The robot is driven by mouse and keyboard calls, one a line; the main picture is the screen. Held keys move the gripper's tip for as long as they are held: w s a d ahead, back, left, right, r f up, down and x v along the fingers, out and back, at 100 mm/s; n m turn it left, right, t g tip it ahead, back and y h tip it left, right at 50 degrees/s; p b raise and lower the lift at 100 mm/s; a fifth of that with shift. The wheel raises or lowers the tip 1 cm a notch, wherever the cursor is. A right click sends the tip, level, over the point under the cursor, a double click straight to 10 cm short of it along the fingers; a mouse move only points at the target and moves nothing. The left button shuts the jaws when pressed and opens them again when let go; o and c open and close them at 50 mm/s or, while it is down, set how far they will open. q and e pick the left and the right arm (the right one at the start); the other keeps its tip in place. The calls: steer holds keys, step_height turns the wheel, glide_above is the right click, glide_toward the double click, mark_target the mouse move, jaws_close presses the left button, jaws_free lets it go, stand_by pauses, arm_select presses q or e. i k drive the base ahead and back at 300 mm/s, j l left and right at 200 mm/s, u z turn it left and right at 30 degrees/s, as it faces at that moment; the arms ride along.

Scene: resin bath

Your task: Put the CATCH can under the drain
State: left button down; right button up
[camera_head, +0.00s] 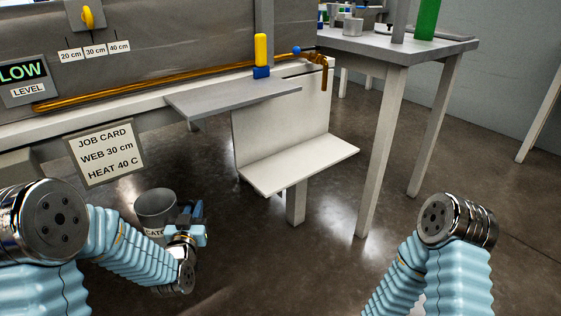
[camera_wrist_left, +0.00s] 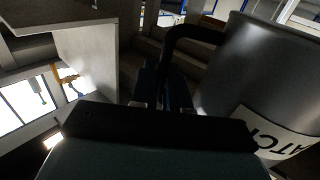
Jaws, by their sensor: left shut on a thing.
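The grey CATCH can (camera_head: 155,205) is low at the left of the head view, below the bench, and looks roughly upright. My left gripper (camera_head: 193,218) is at its right side, shut on its handle. In the left wrist view the can (camera_wrist_left: 262,75) fills the right side, with its dark handle (camera_wrist_left: 190,32) running to the jaws and part of its label showing. The brass drain (camera_head: 323,62) ends at the bath's right end, above a white shelf (camera_head: 300,165). The can is left of and below that shelf. My right gripper is out of view.
A grey ledge (camera_head: 225,98) with a yellow-and-blue handle (camera_head: 261,55) sticks out left of the drain. A job card (camera_head: 103,153) hangs from the bath's front. A side table (camera_head: 400,46) stands at right. The floor before the shelf looks clear.

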mark_target(325, 147)
steer(key=i+l+u, duration=0.1)
steer(key=l+u, duration=0.25)
steer(key=l, duration=0.35)
steer(key=l+u, duration=0.3)
steer(key=l, duration=0.35)
steer(key=l+u, duration=0.35)
steer(key=l, duration=0.35)
